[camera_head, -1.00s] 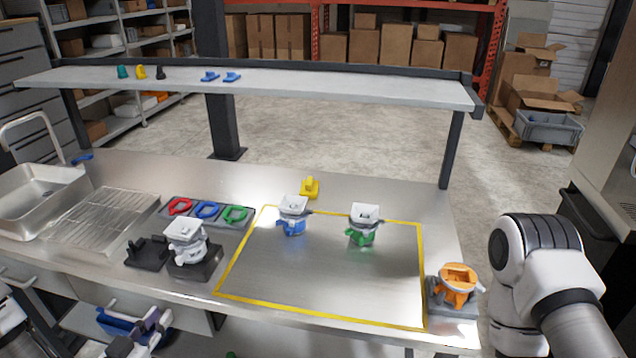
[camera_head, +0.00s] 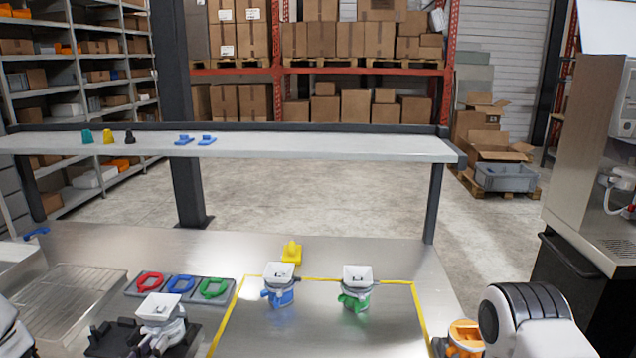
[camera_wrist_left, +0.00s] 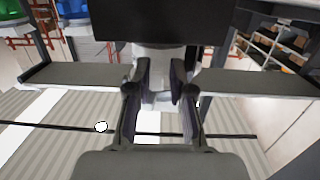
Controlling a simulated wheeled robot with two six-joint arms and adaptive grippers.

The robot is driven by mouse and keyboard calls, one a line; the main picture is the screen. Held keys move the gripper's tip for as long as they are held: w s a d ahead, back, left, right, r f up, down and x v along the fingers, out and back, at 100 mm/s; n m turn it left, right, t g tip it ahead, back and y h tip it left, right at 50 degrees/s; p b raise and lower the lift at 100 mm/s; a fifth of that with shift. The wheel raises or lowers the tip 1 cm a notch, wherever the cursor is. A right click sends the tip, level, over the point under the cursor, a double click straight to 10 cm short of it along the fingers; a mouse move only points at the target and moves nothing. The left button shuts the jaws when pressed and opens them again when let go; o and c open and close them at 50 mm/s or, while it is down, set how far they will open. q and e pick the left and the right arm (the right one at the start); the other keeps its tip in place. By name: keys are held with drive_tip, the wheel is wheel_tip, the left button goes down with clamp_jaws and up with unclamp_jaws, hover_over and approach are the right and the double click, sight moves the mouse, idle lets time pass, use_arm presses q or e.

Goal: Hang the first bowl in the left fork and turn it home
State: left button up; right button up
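A white vessel (camera_head: 162,312) with a square top, probably the bowl, stands on a dark base near the front left of the bench. My left gripper (camera_head: 150,346) is just in front of it, low in the head view. In the left wrist view, which looks upside down, its two fingers (camera_wrist_left: 160,85) stand apart with a white part (camera_wrist_left: 154,98) between or behind them. I cannot tell whether they touch it. A dark stand (camera_head: 108,340), perhaps the left fork, is left of the vessel and partly hidden. My right gripper is out of view.
Blue (camera_head: 279,296) and green (camera_head: 355,300) white-topped units stand inside the yellow outline. A yellow piece (camera_head: 291,252) is behind them. An orange unit (camera_head: 465,336) is at right. A shelf (camera_head: 300,146) spans above.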

sight(155, 319)
use_arm(q)
clamp_jaws()
drive_tip(key=shift+d, duration=0.1)
drive_tip(key=shift+r, duration=0.1)
wheel_tip(155, 319, up, 4)
drive_tip(key=p, duration=0.3)
drive_tip(key=shift+w, duration=0.15)
drive_tip(key=shift+r+p, duration=0.35)
drive_tip(key=shift+p, duration=0.15)
drive_tip(key=shift+r, duration=0.1)
